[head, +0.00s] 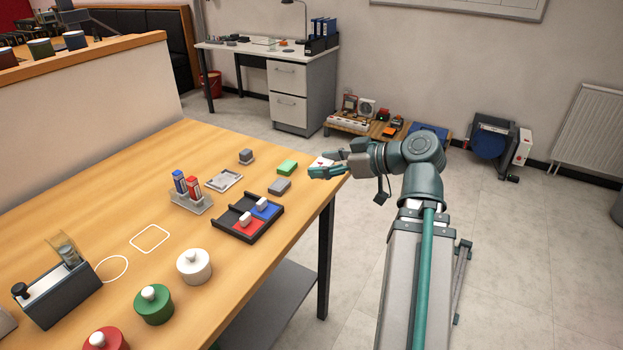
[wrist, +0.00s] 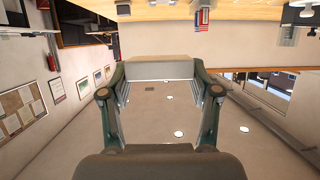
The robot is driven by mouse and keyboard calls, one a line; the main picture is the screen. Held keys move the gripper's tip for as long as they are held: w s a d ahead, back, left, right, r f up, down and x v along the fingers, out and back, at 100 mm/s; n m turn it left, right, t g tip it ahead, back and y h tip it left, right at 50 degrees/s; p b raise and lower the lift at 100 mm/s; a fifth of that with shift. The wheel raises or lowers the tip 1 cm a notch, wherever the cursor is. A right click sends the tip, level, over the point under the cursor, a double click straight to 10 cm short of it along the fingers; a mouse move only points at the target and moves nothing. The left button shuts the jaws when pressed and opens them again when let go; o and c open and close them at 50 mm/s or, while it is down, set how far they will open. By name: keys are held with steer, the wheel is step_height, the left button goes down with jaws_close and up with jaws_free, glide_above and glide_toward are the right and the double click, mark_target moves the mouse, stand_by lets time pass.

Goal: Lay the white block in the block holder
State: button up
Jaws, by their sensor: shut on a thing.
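The white block (head: 320,161) is between the fingers of my gripper (head: 323,168), held above the table's right edge in the head view. In the wrist view a pale block (wrist: 160,69) spans the gap between the two fingertips of my gripper (wrist: 160,75), touching both. The fingers hide part of it in the head view. A shallow grey tray with a raised rim (head: 224,180), which looks like the block holder, lies on the table left of my gripper. Its inside looks empty.
A small dark block (head: 246,156) sits behind the tray. A black divided tray (head: 242,236) and a marker stand (head: 191,203) are nearer the front.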

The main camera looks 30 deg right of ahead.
steer(key=w+p, duration=0.2)
steer(key=shift+d+f+p, duration=0.2)
steer(key=shift+d+p, duration=0.1)
steer(key=shift+p, duration=0.1)
steer(key=shift+w+p, duration=0.3)
steer(key=shift+p, duration=0.4)
steer(key=w+d+f+p, duration=0.15)
steer(key=w+p, duration=0.25)
steer(key=p, duration=0.5)
glide_above(314, 182)
step_height(314, 182, down, 7)
steer(key=shift+s+a+f, duration=0.1)
steer(key=shift+f, duration=0.1)
step_height(314, 182, down, 3)
steer(key=shift+r+p, duration=0.15)
steer(key=shift+p, duration=0.2)
steer(key=shift+f, duration=0.25)
steer(key=shift+f+b, duration=0.2)
steer(key=shift+b, duration=0.25)
steer(key=o, duration=1.2)
steer(key=shift+c, duration=0.2)
